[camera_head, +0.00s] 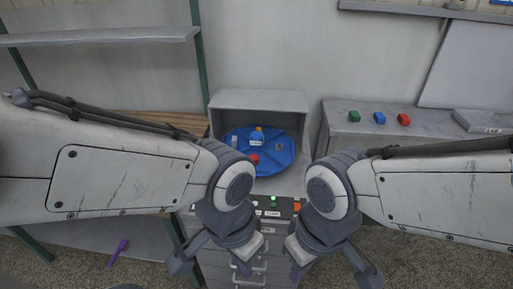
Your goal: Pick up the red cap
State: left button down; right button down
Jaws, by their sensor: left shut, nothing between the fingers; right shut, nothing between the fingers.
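A small red piece (254,159), which looks like the red cap, lies on the blue round tray (283,168) inside a grey open-fronted box. My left gripper (243,255) is shut and empty, in front of the tray and below it in the picture. My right gripper (300,256) is shut and empty, across from the left one. Both are apart from the red piece. The fingertips are partly hidden by the wrists.
A blue and yellow item (257,136) stands on the tray behind the red piece. A panel with a lit green button (273,198) is in front of the tray. Green (354,116), blue (379,117) and red (404,119) blocks sit on the right bench. A purple item (119,251) is at lower left.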

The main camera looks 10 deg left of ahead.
aim_at(255, 157)
jog(key=k, duration=0.65)
jog(key=z, duration=0.2)
jog(key=i, duration=1.55)
jog(key=u, duration=0.6)
